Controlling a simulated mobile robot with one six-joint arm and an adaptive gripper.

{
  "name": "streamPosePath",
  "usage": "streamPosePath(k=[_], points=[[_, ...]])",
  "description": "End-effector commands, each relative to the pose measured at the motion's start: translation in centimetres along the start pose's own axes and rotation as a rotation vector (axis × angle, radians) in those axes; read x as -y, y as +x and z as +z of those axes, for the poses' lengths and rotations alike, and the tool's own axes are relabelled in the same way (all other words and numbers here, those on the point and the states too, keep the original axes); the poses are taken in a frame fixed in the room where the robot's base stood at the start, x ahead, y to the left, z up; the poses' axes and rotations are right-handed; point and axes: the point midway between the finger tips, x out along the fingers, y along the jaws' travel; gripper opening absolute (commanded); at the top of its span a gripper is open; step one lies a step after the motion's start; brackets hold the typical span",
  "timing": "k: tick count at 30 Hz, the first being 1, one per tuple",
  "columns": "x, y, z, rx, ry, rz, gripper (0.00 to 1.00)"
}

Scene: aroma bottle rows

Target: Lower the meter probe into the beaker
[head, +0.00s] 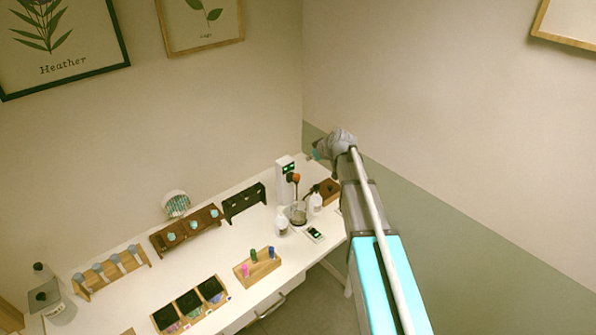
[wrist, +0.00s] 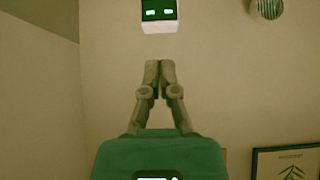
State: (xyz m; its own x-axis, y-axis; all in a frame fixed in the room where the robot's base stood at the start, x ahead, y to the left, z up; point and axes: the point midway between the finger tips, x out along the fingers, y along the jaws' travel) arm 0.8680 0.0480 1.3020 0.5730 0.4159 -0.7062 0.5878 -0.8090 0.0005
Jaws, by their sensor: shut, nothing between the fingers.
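The meter (head: 285,171) is a white upright post with a green display at the back right of the bench. Its display end also shows at the top of the wrist view (wrist: 158,23). The probe (head: 295,178) has an orange top beside the post, above the glass beaker (head: 298,216). I cannot tell whether its tip is inside the beaker. My gripper (wrist: 160,67) is shut and empty, with its fingertips together, pointing toward the meter. In the head view my gripper (head: 314,154) is small, above and right of the meter; its fingers are not clear there.
White bottles (head: 282,225) (head: 315,203) stand close beside the beaker. A small device with a green screen (head: 315,234) lies in front. A brown box (head: 329,188) is behind right. A wooden block with colored vials (head: 257,268) and bottle racks are further left. A wall is right of my arm.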

Motion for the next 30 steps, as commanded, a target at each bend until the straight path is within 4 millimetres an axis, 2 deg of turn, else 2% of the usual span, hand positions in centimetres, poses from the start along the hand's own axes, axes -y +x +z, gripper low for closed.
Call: streamPosePath(k=[8, 14, 30], points=[[0.0, 0.2, 0.1, 0.001, 0.001, 0.000, 0.00], [0.0, 1.1, 0.1, 0.001, 0.000, 0.000, 0.00], [-0.1, 6.6, 0.2, 0.001, 0.000, 0.000, 0.00]])
